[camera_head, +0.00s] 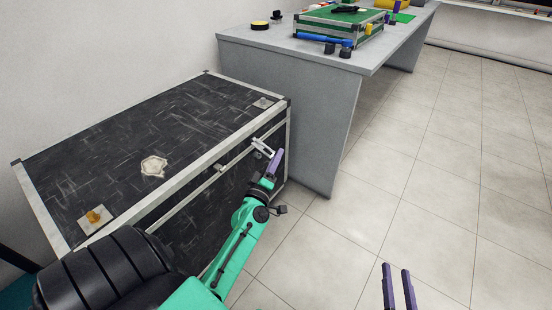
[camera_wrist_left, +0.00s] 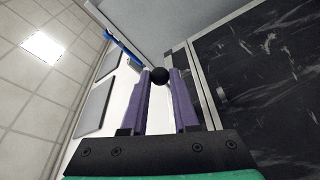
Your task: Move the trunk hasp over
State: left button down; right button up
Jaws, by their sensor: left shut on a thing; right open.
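The trunk (camera_head: 110,140) is black and scuffed with pale metal edging, and its lid is down. The trunk hasp (camera_head: 261,147) is a light metal piece on the trunk's front near the right end. My left gripper (camera_head: 274,160) is at the hasp, its purple fingers shut on it. In the left wrist view a round black knob (camera_wrist_left: 159,75) sits between the tips of my left gripper (camera_wrist_left: 159,84); whether it belongs to the hasp is hard to tell. My right gripper (camera_head: 397,284) is open and empty over the floor, away from the trunk.
A grey table (camera_head: 250,50) stands behind the trunk, its side panel close to the trunk's right end. A green case (camera_head: 335,22) and a blue tool (camera_head: 322,40) lie on it. A second latch (camera_head: 219,168) is left of the hasp. The tiled floor (camera_head: 440,160) at right is clear.

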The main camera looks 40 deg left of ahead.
pick_arm(q)
notch_tip(320, 180, up, 2)
jog(key=shift+r+p, duration=0.15)
jog(key=shift+p, duration=0.7)
jog(key=shift+a+r+p, duration=0.25)
jog(key=shift+r+p, duration=0.65)
jog(key=c, duration=0.6)
grip_release()
